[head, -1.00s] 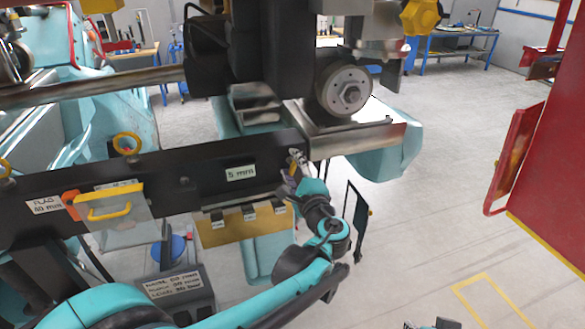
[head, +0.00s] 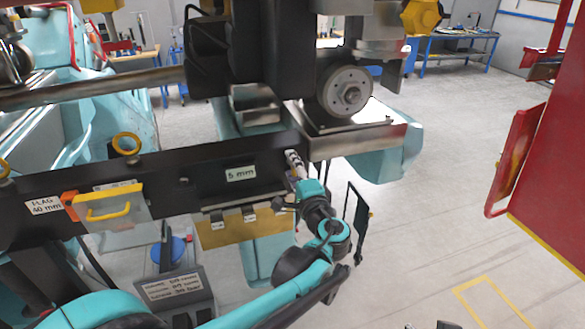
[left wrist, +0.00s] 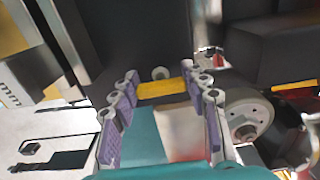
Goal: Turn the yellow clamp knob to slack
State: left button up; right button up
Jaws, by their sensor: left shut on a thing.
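The yellow clamp knob (left wrist: 160,89) shows in the left wrist view as a short yellow bar on the dark beam. My left gripper (left wrist: 163,88) has its two purple-padded fingers at the knob's two ends and is shut on it. In the head view my left gripper (head: 294,160) is at the right end of the dark beam (head: 150,169), right of the "5 mm" label (head: 241,173). The knob is hidden there behind the gripper. Small grey parts at the bottom edge of the head view may be my right gripper; its jaws are not clear.
A round metal wheel (head: 346,91) is just above and right of my left gripper. A yellow-handled plate (head: 110,209) is on the beam at the left. A yellowish plate (head: 240,230) hangs below the beam. A red panel (head: 553,160) stands at the right; open floor lies between.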

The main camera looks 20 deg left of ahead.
pick_arm(q)
jog(key=o, duration=1.2)
jog(key=shift+c, duration=0.2)
jog(key=shift+s, duration=0.1)
jog(key=v, duration=1.2)
jog(key=shift+f, duration=0.15)
